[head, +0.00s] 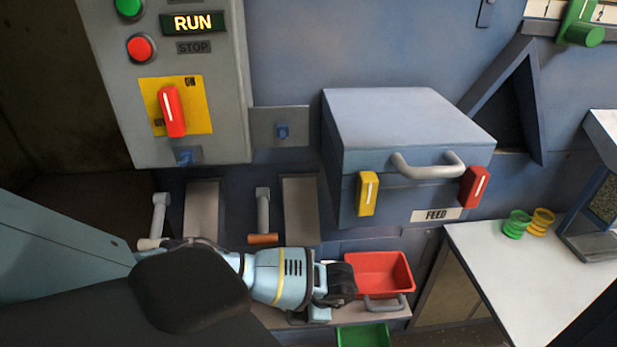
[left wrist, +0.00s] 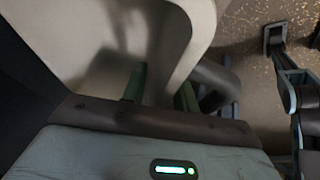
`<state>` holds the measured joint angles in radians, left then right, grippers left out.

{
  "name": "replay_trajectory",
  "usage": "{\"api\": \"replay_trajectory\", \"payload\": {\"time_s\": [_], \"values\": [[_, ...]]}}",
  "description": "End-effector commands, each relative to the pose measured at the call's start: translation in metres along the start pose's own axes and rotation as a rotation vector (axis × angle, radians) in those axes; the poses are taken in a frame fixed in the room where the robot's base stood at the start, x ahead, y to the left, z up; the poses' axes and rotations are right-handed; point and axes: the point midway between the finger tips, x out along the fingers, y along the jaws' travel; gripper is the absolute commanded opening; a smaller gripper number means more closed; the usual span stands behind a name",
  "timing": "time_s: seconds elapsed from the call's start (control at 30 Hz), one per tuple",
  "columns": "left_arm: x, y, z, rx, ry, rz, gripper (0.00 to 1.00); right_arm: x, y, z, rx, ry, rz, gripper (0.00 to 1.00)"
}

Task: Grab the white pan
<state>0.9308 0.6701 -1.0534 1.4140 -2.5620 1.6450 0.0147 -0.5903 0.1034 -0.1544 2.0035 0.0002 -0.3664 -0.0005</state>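A white pan (left wrist: 80,30) fills the upper left of the left wrist view, with a rounded corner and a pale rim. My left gripper (left wrist: 160,92) is at this rim. Its two green fingers stand apart, one over the inner side and one on the outer side, with the wall between them. I see no clear closing on the wall. A grey bar, perhaps the pan's handle, shows beside the outer finger. In the head view I cannot make out the white pan; my left forearm crosses the lower middle and the fingers are hidden. My right gripper is not in view.
A red pan (head: 378,262) sits on a ledge just right of my left wrist, and a green pan (head: 365,337) is below. The blue feed box (head: 400,130) juts out above. A white counter (head: 500,270) with green and yellow cups lies right. Two levers hang left.

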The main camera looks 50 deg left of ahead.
Motion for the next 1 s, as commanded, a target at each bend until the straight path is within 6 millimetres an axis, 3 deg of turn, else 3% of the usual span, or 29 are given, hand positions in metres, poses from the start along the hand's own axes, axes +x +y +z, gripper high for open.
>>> {"api": "replay_trajectory", "payload": {"time_s": [0.07,0.3,1.0], "values": [[-0.0021,0.0012,0.0002,-0.001,-0.002,0.001,0.29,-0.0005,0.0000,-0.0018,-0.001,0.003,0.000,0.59],[-0.0021,0.0011,0.0001,-0.001,-0.002,0.001,0.00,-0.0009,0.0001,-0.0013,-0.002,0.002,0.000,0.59],[-0.0026,0.0054,-0.0022,-0.004,-0.002,0.001,0.00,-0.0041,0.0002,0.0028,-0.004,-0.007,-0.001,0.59]]}}
